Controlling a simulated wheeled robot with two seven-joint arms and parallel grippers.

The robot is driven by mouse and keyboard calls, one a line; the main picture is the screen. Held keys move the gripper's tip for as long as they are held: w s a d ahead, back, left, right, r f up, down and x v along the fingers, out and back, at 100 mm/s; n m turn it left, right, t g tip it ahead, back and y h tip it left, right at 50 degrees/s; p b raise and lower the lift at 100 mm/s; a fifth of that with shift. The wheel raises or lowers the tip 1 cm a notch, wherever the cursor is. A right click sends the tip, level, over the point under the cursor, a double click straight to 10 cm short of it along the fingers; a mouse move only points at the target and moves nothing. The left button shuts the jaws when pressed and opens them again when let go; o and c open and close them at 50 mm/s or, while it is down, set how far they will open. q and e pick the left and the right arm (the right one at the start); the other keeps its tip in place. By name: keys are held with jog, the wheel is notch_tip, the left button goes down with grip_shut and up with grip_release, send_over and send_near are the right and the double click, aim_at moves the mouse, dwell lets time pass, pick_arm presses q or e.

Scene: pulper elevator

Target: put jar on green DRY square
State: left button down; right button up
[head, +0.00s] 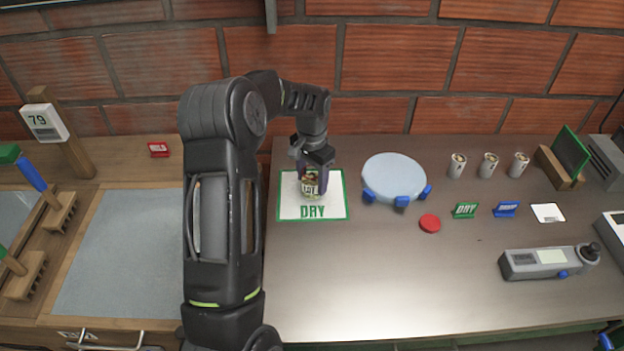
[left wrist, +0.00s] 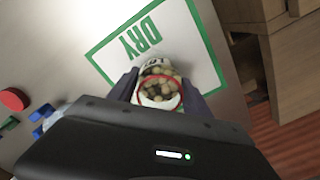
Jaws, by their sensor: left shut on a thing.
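A jar (head: 309,187) with a printed label stands over the white square with a green border marked DRY (head: 325,211), near its middle in the head view. My left gripper (head: 312,178) is shut on the jar from above. In the left wrist view the jar (left wrist: 160,88) shows its open top with round pale pieces inside, between the two fingers. The DRY square (left wrist: 185,22) lies under and beyond it. Whether the jar's base touches the square cannot be told. My right gripper is not in view.
Right of the square stands a pale round disc (head: 394,176) on blue feet. Several small cups (head: 488,165) stand behind. The table's front middle is clear.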

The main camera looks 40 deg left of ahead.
aim_at(312, 172)
pick_arm(q)
jog(key=shift+f, duration=0.2)
jog(key=shift+c, duration=2.3)
grip_release()
jog(key=shift+r, duration=0.2)
notch_tip(312, 172, up, 7)
jog(key=p, duration=0.4)
jog(key=shift+f, duration=0.15)
jog(key=shift+r, duration=2.7)
